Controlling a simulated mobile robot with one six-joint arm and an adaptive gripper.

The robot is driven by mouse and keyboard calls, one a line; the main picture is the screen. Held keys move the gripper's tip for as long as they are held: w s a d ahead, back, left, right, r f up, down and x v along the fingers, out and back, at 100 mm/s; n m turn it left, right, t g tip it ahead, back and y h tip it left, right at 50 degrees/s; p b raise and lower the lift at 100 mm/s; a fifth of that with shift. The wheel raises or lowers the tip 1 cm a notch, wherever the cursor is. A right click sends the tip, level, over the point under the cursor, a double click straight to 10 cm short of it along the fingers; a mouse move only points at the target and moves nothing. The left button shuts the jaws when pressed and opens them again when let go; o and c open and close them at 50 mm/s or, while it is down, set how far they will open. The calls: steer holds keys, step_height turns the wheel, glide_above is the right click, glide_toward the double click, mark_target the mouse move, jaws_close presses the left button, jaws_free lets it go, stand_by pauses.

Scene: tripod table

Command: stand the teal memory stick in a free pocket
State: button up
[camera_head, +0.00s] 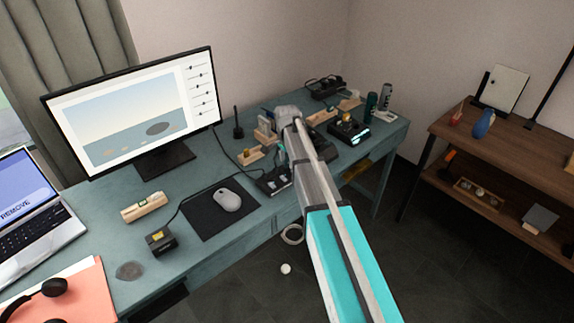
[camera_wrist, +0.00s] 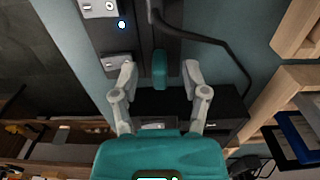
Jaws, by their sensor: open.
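In the wrist view the teal memory stick (camera_wrist: 159,70) lies over a dark device, between the two fingers of my gripper (camera_wrist: 158,66). The fingers are open, with a clear gap on each side of the stick. Wooden blocks (camera_wrist: 289,82) stand to the right in that view, and one holds dark blue and grey pieces (camera_wrist: 297,133). I cannot tell which pockets are free. In the head view my arm reaches over the desk and hides the fingers and the stick. A wooden holder (camera_head: 250,156) and another with upright pieces (camera_head: 265,132) show left of my arm.
A black device (camera_head: 274,181) sits beside my arm. A mouse (camera_head: 228,200) on a dark mat, a monitor (camera_head: 140,110) and a small black box (camera_head: 160,240) are to the left. More devices (camera_head: 349,131) and a dark green cylinder (camera_head: 371,106) stand to the right. A black cable (camera_wrist: 215,45) curves near the fingers.

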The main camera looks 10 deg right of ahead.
mark_target(287, 159)
stand_by(0.3)
jaws_close()
steer(key=shift+r, duration=0.15)
stand_by(0.3)
step_height(287, 159, up, 3)
steer(key=p, duration=0.3)
steer(key=s+r+p, duration=0.9)
steer(key=s+p, duration=0.1)
steer(key=s, duration=0.4)
steer(key=shift+r, duration=0.35)
steer(key=shift+d, duration=0.15)
